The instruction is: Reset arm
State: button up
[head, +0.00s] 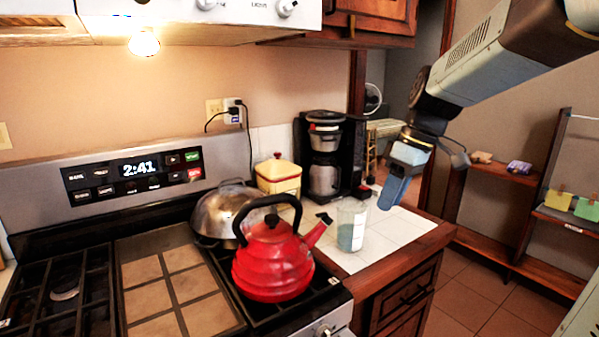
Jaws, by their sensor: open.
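My arm reaches in from the upper right in the head view. My gripper (394,190) hangs at its end, pointing down, above the right end of the white tiled counter (385,240). The jaws are open and I see nothing held between them. The gripper is just right of a clear jar (351,226) with bluish contents on the counter. I cannot tell from this one view how far apart they are in depth.
A red kettle (272,262) and a metal pot (222,212) stand on the stove (135,237). A coffee maker (325,155) and a yellow canister (279,177) stand at the back. Wooden shelves (505,187) are at right. Open floor (500,298) lies between counter and shelves.

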jog(key=s+d+m+t+h, duration=0.1)
jog(key=s+d+m+t, duration=0.1)
jog(key=s+m, duration=0.3)
jog(key=s+d+m+t+h, duration=0.2)
jog(key=s+m, duration=0.3)
jog(key=s, duration=0.3)
jog(key=shift+d+f+t, duration=0.2)
jog(key=shift+d+t, duration=0.35)
jog(key=shift+t, duration=0.25)
